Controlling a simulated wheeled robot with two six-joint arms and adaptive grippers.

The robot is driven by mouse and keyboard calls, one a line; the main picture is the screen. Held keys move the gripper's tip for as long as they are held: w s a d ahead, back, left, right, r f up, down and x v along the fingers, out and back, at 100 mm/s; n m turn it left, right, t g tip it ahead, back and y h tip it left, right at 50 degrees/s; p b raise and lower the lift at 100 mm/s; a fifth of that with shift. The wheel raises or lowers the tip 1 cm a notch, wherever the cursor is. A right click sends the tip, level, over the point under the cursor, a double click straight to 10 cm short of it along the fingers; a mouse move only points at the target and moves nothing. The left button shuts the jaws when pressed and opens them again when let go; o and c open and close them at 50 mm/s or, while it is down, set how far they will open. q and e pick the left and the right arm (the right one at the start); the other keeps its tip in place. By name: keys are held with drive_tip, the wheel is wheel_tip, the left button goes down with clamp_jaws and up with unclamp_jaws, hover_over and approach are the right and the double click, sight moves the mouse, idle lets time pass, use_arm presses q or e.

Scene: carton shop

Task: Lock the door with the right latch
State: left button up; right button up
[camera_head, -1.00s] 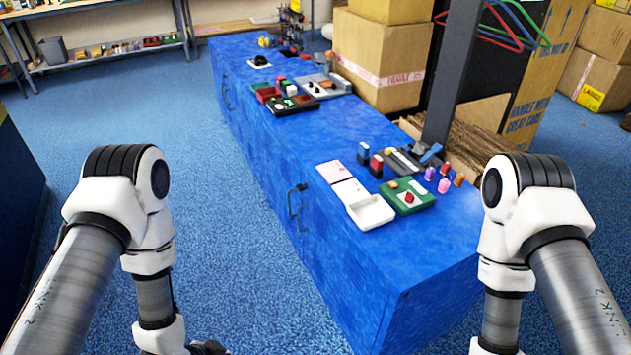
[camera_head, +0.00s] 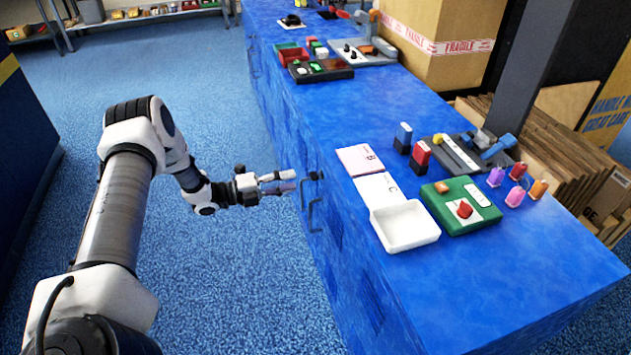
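A blue cabinet (camera_head: 480,290) runs away from me, its door side facing left. A small dark latch or knob (camera_head: 316,176) sticks out near the top of that side. A dark bar handle (camera_head: 311,214) is just below it. My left gripper (camera_head: 294,182) reaches in from the left, its two pale fingers pointing right at the latch. The fingertips appear just short of the latch, with no clear contact. Nothing is visible between them, and how far apart they are is unclear. I cannot tell the latch's position. My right gripper is not in view.
The cabinet top holds a white tray (camera_head: 405,226), a green box (camera_head: 461,205), stamps, colored tags and a dark tray (camera_head: 321,70). Cartons (camera_head: 420,45) and a dark post (camera_head: 530,75) stand behind. Blue floor left of the cabinet is clear.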

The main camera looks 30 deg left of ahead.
use_arm(q)
drive_tip(key=x, duration=0.6)
drive_tip(key=shift+f+b, duration=0.15)
drive_tip(key=shift+b, duration=0.25)
clamp_jaws()
drive_tip(key=shift+n, duration=0.4)
drive_tip(key=n+p, duration=0.1)
drive_tip(key=n, duration=0.7)
drive_tip(key=n+p, duration=0.1)
drive_tip(key=n, duration=0.3)
drive_tip(key=shift+n, duration=0.3)
drive_tip(key=n, duration=0.4)
drive_tip(key=shift+n, duration=0.3)
